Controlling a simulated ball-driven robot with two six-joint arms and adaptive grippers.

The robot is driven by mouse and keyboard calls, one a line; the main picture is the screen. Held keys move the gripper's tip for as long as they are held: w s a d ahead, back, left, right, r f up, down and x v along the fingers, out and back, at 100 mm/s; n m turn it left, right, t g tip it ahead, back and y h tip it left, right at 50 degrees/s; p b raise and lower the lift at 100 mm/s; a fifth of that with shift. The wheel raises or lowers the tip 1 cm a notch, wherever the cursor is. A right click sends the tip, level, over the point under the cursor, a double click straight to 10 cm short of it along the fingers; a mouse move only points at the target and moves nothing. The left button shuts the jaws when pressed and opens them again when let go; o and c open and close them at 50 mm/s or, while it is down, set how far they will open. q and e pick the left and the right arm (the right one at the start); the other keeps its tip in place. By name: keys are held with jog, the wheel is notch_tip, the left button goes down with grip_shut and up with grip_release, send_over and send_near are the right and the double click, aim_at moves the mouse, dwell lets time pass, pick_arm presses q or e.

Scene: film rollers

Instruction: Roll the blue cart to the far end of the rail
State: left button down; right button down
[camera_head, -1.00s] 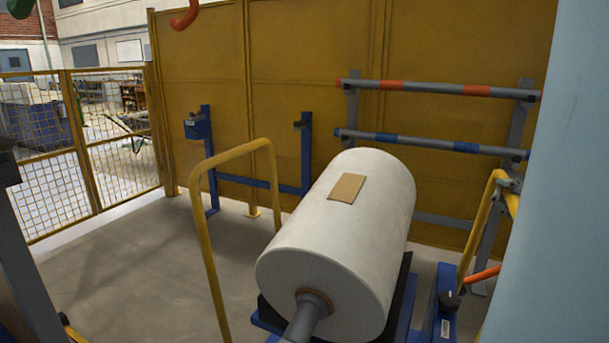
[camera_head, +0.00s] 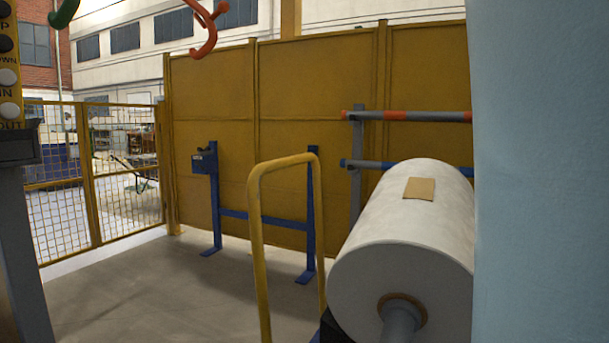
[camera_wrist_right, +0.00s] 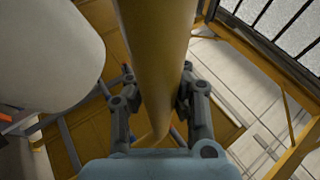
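The blue cart's load, a large white film roll (camera_head: 405,255) with a tan label on top, lies at the lower right in the head view. Its grey core points toward me. A yellow hoop handle (camera_head: 255,230) stands upright to its left. The white roll (camera_wrist_right: 45,55) is at the upper left there. My left gripper is not in view.
A blue stand (camera_head: 315,215) stands before the yellow wall panels (camera_head: 215,110). Grey bars with red and blue bands (camera_head: 425,116) are behind the roll. A mesh fence (camera_head: 60,200) is left; red hook (camera_head: 205,35) hangs above. Floor (camera_head: 150,285) at the left is clear.

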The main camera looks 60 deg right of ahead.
jog(key=shift+s+a+f+m, duration=0.1)
jog(key=shift+s+f+m, duration=0.35)
jog(key=shift+f, duration=0.15)
jog(key=shift+s, duration=0.15)
jog(key=c, duration=1.2)
grip_release()
jog(key=shift+s+d+f, duration=0.1)
jog(key=shift+d+f, duration=0.05)
jog(key=shift+d, duration=0.1)
jog(key=shift+o, duration=0.8)
jog(key=shift+d, duration=0.1)
